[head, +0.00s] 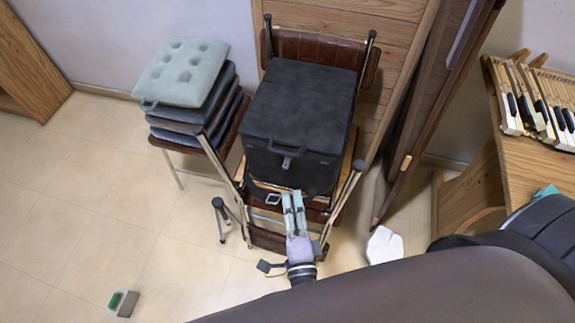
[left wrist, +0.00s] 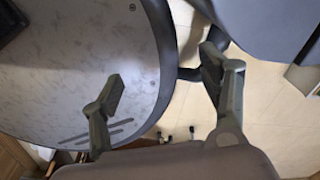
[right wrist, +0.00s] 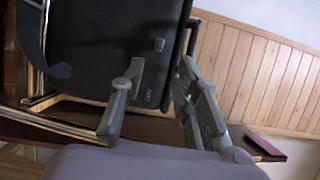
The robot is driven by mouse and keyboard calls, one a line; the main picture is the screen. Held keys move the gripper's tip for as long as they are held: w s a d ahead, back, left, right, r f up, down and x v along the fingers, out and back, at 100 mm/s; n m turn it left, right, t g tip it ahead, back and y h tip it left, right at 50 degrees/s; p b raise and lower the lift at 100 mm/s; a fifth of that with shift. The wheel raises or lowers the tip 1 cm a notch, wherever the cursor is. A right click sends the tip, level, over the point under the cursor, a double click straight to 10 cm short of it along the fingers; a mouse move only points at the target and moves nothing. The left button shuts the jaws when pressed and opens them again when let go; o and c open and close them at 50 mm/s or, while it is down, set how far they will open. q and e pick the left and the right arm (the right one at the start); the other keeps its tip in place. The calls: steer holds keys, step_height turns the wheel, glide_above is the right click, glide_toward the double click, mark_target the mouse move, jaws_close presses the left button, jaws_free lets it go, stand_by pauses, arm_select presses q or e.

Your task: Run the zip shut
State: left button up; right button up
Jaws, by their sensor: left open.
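A black box-like bag (head: 300,108) rests on a brown chair. A small light metal tab (head: 287,162), perhaps the zip pull, shows on its front face. The zip line itself is too small to make out. My right gripper (head: 293,194) is just in front of the bag, below the tab, with its fingers apart and empty. In the right wrist view the bag (right wrist: 100,45) fills the area behind the fingers, and a small fitting (right wrist: 159,45) shows on it. My left gripper (left wrist: 162,78) is open and empty, away from the bag; it is out of the head view.
A stool with stacked grey-blue cushions (head: 180,72) stands left of the chair (head: 318,48). Wooden panels stand behind and right. A wooden bench with piano keys (head: 535,100) is at the right. A small green-and-grey block (head: 123,303) lies on the floor, clear at lower left.

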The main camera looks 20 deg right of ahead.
mark_target(287, 169)
steer(key=p+x, duration=0.1)
steer(key=x, duration=0.6)
steer(key=shift+w+r, duration=0.1)
steer(key=shift+w, duration=0.1)
steer(key=x, duration=0.2)
steer(key=shift+w, duration=0.4)
steer(key=c, duration=0.7)
arm_select(q)
steer(key=w, duration=0.1)
steer(key=w+r, duration=0.1)
steer(key=shift+w+a+r, duration=0.3)
steer(key=shift+a, duration=0.1)
